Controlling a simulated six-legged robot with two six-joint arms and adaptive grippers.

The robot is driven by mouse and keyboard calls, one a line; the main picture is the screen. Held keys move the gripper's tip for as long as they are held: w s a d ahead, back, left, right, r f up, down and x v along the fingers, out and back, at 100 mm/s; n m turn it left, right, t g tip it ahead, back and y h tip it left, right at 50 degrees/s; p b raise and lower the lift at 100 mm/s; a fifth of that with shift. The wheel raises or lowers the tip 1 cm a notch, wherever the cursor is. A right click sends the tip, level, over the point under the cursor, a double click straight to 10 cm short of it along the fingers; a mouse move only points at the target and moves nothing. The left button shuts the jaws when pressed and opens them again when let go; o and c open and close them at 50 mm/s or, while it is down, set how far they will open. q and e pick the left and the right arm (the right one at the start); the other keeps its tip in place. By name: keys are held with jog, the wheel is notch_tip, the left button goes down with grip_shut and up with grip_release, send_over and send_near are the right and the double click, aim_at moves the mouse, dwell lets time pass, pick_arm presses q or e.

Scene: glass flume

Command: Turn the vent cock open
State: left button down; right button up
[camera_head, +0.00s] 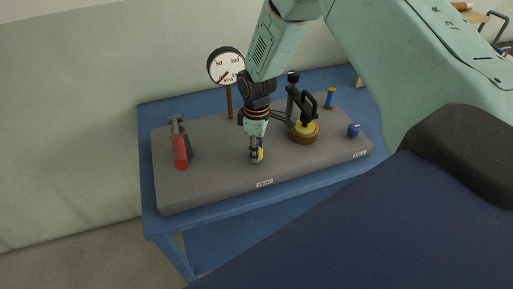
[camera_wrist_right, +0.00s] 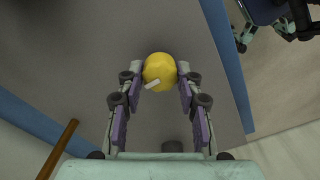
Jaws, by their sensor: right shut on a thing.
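The vent cock is a small round yellow knob with a pale pointer line. In the head view it (camera_head: 260,155) is near the front edge of the grey slab, mostly hidden by my right gripper (camera_head: 256,158), which points down over it. In the right wrist view the yellow knob (camera_wrist_right: 158,70) sits between the two fingertips of the right gripper (camera_wrist_right: 159,78), which is shut on it. The pointer line on it runs slantwise there. My left gripper is in neither view.
The grey slab (camera_head: 215,180) lies on a blue table (camera_head: 152,225). A red-handled lever (camera_head: 180,152) stands at left, a pressure gauge (camera_head: 226,66) behind. A brass-coloured fitting with a black handle (camera_head: 304,132), a blue knob (camera_head: 353,130) and a blue cylinder (camera_head: 330,97) are at right.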

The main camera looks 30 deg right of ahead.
jog(key=shift+r, duration=0.1)
jog(key=o, duration=1.1)
jog(key=shift+o, duration=0.2)
notch_tip(320, 180, up, 12)
